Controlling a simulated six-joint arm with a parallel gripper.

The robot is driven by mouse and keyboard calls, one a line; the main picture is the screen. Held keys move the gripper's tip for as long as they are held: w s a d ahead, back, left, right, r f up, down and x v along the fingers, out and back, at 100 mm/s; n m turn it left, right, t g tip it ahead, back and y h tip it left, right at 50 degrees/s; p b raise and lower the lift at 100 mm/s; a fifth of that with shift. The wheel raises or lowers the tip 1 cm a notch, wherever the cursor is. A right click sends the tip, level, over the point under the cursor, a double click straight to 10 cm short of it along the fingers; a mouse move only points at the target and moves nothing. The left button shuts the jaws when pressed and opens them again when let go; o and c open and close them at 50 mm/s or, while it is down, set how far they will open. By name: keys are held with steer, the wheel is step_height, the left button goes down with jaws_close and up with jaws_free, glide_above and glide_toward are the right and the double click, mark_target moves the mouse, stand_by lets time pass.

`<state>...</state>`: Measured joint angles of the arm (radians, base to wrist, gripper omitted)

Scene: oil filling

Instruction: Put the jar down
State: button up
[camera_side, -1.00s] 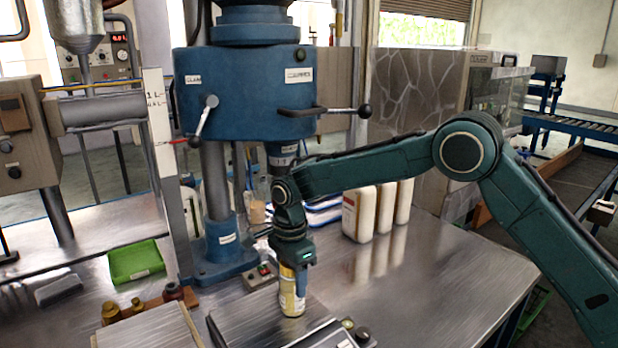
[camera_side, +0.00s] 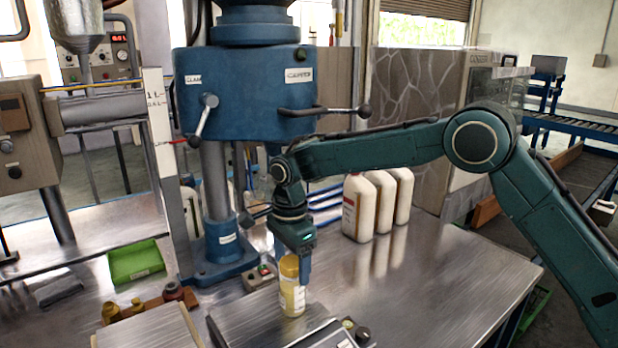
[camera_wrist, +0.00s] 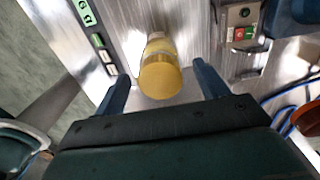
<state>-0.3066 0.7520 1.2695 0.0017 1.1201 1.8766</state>
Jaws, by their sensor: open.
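The jar (camera_side: 292,290), with a yellow lid and a pale yellow label, stands upright on a flat metal plate (camera_side: 250,326) on the bench. My gripper (camera_side: 296,270) is just above it, pointing down, with a finger at the jar's right side. In the wrist view the jar (camera_wrist: 160,70) is seen from above, lid nearest. The two fingertips of my gripper (camera_wrist: 162,80) are spread on either side with clear gaps, so the gripper is open and not touching it.
A weighing-scale-like panel with buttons (camera_side: 347,325) lies right of the jar. A small control box (camera_side: 260,277) is behind it. White bottles (camera_side: 360,208) stand at the back right. The bench's right side is clear.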

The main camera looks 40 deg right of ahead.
step_height(320, 180, up, 8)
steer(key=shift+f, duration=0.1)
stand_by(0.8)
steer(key=shift+s+d+r, duration=0.25)
steer(key=shift+r, duration=0.3)
steer(key=s+d+r+n+t, duration=0.1)
steer(key=s+d+r+n, duration=0.4)
steer(key=s, duration=0.3)
steer(key=s+d+r+n+t, duration=0.2)
steer(key=s+d+r+n, duration=0.2)
steer(key=s+d+r, duration=0.3)
steer(key=s+d+f+n+t, duration=0.1)
steer(key=s+f+n, duration=0.1)
steer(key=s, duration=0.5)
steer(key=s+d+f+n, duration=0.2)
steer(key=s+n, duration=0.2)
steer(key=s, duration=0.2)
steer(key=s+d+f+n+t, duration=0.1)
steer(key=s+f+n, duration=0.1)
steer(key=s, duration=0.5)
steer(key=shift+s+d+n+t, duration=0.3)
steer(key=shift+s+n, duration=0.05)
steer(key=shift+n, duration=0.15)
